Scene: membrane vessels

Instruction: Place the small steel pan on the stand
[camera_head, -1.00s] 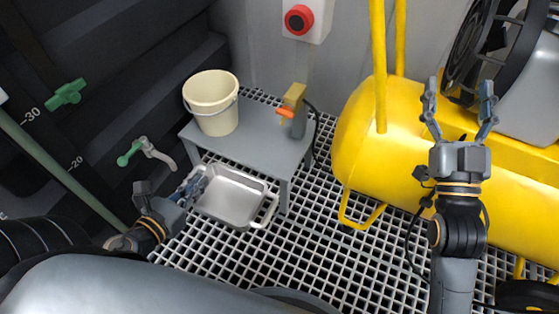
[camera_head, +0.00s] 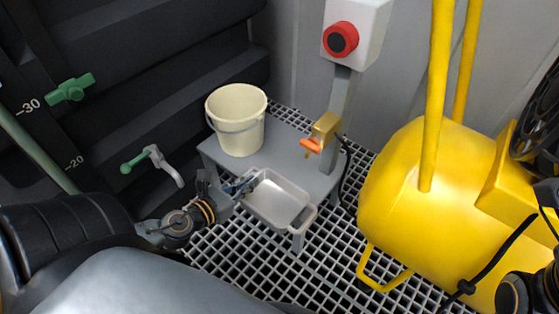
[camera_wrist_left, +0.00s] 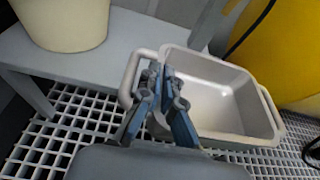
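The small steel pan (camera_head: 279,199) is a shallow rectangular tray with loop handles. It overlaps the front edge of the grey stand (camera_head: 271,155) in the head view. I cannot tell whether it touches the stand. My left gripper (camera_head: 243,186) is shut on the pan's left handle side. In the left wrist view the fingers (camera_wrist_left: 161,98) close at the handle, and the pan (camera_wrist_left: 222,92) extends to the right, its inside empty. The stand's top (camera_wrist_left: 150,45) lies behind it. My right arm is cut off at the right edge, and its fingertips do not show.
A cream bucket (camera_head: 238,119) stands on the stand's left part. A brass fitting with an orange lever (camera_head: 322,133) is at its right back, below a red button box (camera_head: 357,32). A yellow tank (camera_head: 425,200) is to the right. Grating (camera_head: 330,250) covers the floor.

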